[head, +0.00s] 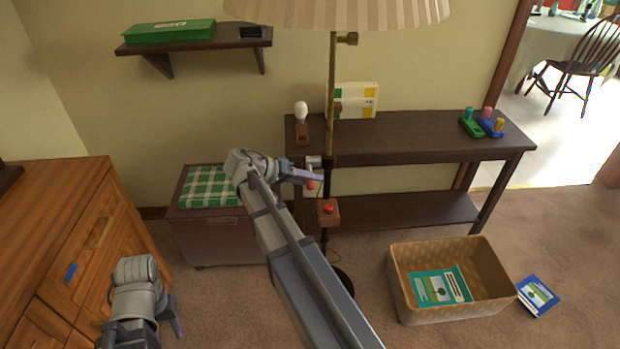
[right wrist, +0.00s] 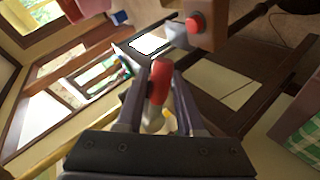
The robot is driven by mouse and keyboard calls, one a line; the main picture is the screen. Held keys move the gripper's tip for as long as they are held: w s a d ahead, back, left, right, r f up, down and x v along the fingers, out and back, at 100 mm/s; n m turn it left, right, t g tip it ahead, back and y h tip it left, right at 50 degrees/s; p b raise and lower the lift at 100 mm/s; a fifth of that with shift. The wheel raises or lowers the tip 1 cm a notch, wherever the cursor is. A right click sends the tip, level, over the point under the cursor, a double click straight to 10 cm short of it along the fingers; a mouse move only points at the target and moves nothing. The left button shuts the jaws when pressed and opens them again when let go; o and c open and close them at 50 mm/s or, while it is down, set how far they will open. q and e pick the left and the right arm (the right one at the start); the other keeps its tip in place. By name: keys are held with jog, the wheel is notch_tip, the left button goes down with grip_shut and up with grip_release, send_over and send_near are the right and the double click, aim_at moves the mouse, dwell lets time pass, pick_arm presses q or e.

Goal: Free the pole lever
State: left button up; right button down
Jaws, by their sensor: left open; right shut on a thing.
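The lamp pole (head: 332,105) stands upright before the shelf table. A red-tipped lever (head: 310,185) shows beside the pole, under a pale metal piece (head: 314,161). My right gripper (head: 314,179) reaches it from the left. In the right wrist view the lever's red grip (right wrist: 158,80) lies between the two fingers, and the gripper is shut on it. Its far end is partly hidden. A wooden block with a red button (head: 328,208) sits on the pole just below; it also shows in the right wrist view (right wrist: 197,24). My left gripper (head: 140,334) is open and empty at lower left.
A dark shelf table (head: 420,150) stands behind the pole, with a bulb (head: 301,109) on a block and coloured pegs. A wicker basket (head: 450,310) is at right. A chest with a green checked cushion (head: 208,186) and a wooden cabinet (head: 60,200) are at left.

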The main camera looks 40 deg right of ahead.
jog(key=shift+r, duration=0.2)
jog(key=c, duration=1)
grip_release()
jog(key=o, duration=0.3)
jog(key=shift+s+r, duration=0.1)
jog(key=shift+s, duration=0.05)
jog(key=shift+o, duration=0.6)
jog(key=p+v, duration=0.4)
jog(key=v, duration=0.3)
jog(key=shift+a, duration=0.35)
